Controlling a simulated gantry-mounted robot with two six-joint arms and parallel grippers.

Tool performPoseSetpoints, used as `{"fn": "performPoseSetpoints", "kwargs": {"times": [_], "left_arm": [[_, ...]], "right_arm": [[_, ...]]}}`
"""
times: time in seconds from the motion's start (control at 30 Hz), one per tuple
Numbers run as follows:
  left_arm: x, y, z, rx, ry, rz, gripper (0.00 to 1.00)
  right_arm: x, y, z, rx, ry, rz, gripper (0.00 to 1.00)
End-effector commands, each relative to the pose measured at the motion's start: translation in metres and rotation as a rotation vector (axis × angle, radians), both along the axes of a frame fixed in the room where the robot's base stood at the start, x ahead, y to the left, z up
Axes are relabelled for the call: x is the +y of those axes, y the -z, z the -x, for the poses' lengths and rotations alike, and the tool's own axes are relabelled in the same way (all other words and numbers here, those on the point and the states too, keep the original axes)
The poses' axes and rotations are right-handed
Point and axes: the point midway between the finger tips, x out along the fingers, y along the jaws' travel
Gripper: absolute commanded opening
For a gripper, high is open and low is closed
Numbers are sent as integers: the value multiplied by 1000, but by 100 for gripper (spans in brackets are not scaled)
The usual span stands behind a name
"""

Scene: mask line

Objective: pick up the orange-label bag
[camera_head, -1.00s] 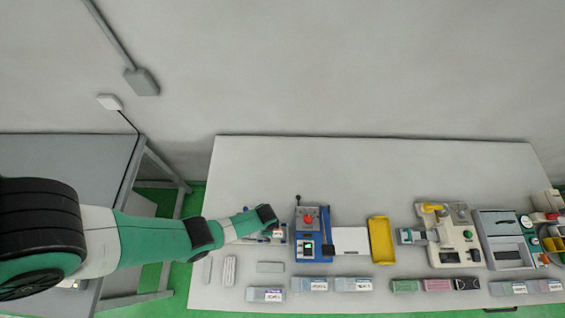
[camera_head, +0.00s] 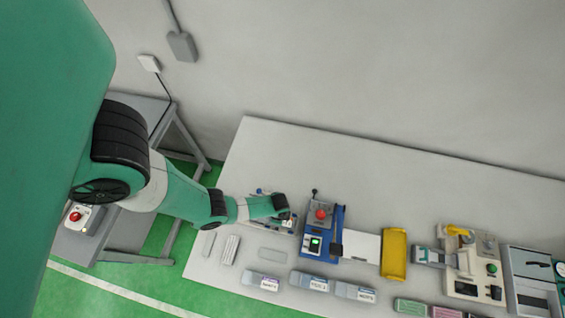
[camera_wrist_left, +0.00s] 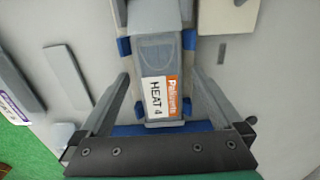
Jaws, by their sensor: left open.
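The orange-label bag (camera_wrist_left: 158,55) is a grey packet in the left wrist view. Its white and orange label reads "HEAT 4". It lies lengthwise in a holder with blue corner pieces. My left gripper (camera_wrist_left: 160,78) is open, with one finger on each side of the bag, and gaps show between fingers and bag. In the head view my left gripper (camera_head: 284,217) is over the holder at the left of the table, and the arm mostly hides the bag. My right gripper is in neither view.
A blue machine with a red knob (camera_head: 320,214) stands close to the right of the gripper, then a yellow tray (camera_head: 394,254). Labelled packets (camera_head: 309,281) line the table's front. The table's back (camera_head: 330,150) is clear.

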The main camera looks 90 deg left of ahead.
Motion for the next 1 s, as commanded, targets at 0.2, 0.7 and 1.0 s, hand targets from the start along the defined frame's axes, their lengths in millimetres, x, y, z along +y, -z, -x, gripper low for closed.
{"fn": "performPoseSetpoints", "kwargs": {"times": [0.2,0.7,1.0], "left_arm": [[0,-1,0,-1,0,0,98],[0,-1,0,-1,0,0,18],[0,-5,-1,-1,1,0,17]], "right_arm": [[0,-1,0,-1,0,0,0],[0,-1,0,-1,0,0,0],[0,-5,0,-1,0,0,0]]}}
